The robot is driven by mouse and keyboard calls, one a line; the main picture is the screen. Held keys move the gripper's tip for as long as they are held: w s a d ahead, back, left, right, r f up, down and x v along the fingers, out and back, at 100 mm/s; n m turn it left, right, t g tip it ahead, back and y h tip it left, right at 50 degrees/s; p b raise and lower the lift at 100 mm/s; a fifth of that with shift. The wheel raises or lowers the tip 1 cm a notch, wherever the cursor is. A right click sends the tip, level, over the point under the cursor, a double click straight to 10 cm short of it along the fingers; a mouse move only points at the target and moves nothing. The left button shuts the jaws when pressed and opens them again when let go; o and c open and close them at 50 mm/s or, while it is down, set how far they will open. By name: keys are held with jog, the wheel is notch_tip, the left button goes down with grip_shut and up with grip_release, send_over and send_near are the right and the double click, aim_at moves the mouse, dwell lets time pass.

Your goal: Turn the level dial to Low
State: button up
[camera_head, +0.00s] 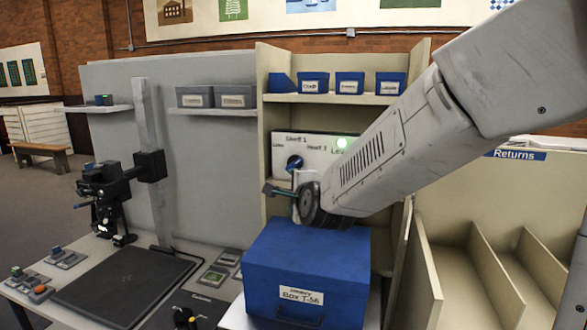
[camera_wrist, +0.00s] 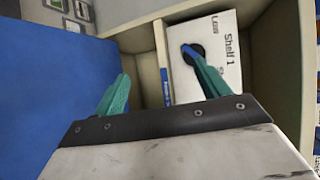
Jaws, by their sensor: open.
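The level dial (camera_head: 294,162) is a blue-handled knob on a white panel (camera_head: 318,148) in the shelf unit, with labels around it, including "Shelf 1". The dial also shows in the wrist view (camera_wrist: 187,48), on a dark round base, with a small label that seems to read "Low" near it. Which label the handle points to I cannot tell. My gripper (camera_head: 282,188) is open in front of the panel, below the dial. In the wrist view its teal fingers (camera_wrist: 160,72) are spread and empty. The right finger overlaps part of the dial; contact is unclear.
A blue box (camera_head: 306,265) labelled "Box T-36" stands directly below my gripper. Shelf side walls flank the panel. Small blue boxes (camera_head: 350,82) line the shelf above. A camera stand (camera_head: 108,185) is at left.

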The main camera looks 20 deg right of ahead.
aim_at(293, 166)
jog(key=w+d+m+t+h, duration=0.1)
jog(key=w+m+h, duration=0.1)
jog(key=w+m, duration=0.2)
jog(key=w+d+r+m+t+h, duration=0.1)
jog(key=w+m+t+h, duration=0.1)
jog(key=w+m, duration=0.2)
jog(key=w+d+r+m+t+h, duration=0.1)
jog(key=w+m+t+h, duration=0.1)
jog(key=w+m, duration=0.2)
jog(key=shift+w+d+h, duration=0.1)
jog(key=shift+d+h, duration=0.15)
jog(key=shift+h, duration=0.15)
jog(key=c, duration=1)
